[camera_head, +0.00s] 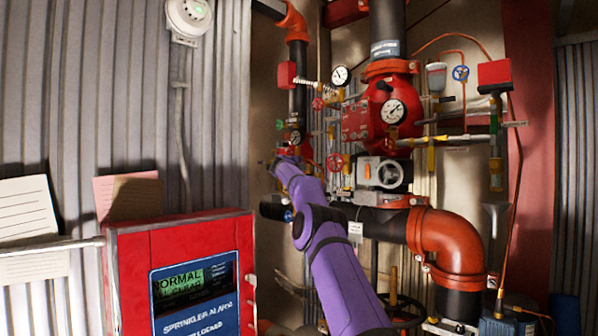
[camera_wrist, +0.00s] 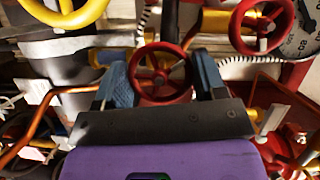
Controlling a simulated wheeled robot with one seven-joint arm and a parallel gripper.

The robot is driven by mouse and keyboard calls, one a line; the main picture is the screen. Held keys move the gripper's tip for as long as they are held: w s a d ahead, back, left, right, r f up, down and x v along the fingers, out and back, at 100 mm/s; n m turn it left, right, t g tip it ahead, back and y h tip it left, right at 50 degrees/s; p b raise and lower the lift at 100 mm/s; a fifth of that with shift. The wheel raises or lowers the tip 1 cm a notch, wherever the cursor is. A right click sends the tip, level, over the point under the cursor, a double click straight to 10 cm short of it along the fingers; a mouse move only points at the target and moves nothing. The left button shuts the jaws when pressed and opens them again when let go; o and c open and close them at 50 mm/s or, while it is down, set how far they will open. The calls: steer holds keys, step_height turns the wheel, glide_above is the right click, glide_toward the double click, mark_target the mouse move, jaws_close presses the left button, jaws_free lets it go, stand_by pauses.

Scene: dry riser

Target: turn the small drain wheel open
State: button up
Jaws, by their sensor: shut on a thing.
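A small red handwheel (camera_wrist: 160,97) with spokes is in the middle of the wrist view, taken here as the small drain wheel. My gripper (camera_wrist: 163,70) has its two blue-grey fingers on opposite sides of its rim and is shut on it. The inner finger contact is partly hidden by the wheel and the fingers. In the head view my purple arm reaches up and left to the red valve parts, where its end hides the held wheel. How far the wheel is turned I cannot tell.
Pipes and gauges crowd around. In the head view another red wheel (camera_head: 337,162) is right of my arm; a red alarm box (camera_head: 135,262) stands at lower left.

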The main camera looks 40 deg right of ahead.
steer(key=shift+f, duration=0.1)
steer(key=o, duration=0.9)
steer(key=shift+v, duration=5.35)
